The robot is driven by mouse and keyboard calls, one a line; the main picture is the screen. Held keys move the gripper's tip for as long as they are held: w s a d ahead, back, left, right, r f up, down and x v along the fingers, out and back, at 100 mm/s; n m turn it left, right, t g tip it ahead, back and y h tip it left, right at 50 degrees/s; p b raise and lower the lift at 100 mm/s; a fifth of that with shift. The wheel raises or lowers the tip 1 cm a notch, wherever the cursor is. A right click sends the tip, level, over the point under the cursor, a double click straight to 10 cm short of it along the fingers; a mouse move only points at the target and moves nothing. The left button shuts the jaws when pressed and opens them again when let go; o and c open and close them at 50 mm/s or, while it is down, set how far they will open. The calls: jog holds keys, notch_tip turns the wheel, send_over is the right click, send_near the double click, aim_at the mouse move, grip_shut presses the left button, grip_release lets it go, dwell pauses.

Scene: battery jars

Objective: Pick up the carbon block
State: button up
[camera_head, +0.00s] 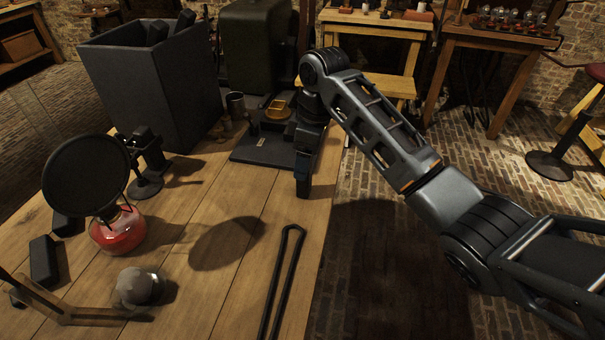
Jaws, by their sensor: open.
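Dark rectangular blocks that look like carbon blocks lie on the left of the wooden table (205,270). One carbon block (43,262) is near the left edge, and another dark block (68,223) is partly hidden behind a round black disc. More dark pieces (152,31) stick out of a tall grey box (165,95) at the back left. My gripper (303,188) points down over the table's right edge, far from the blocks at left. It is seen from the side; its fingers overlap, and nothing shows held in it.
The round black disc (86,175) stands by a red glass vessel (118,232). A grey domed object (138,287), a wooden frame (75,312) and long black tongs (281,285) lie in front. A dark device (268,150) sits beside my gripper. The table's middle is mostly clear.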

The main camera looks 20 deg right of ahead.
aim_at(303, 188)
jog(key=f, duration=0.4)
jog(key=shift+a, duration=0.35)
jog(key=shift+c, duration=0.2)
jog(key=shift+w, duration=0.1)
jog(key=c, duration=1.2)
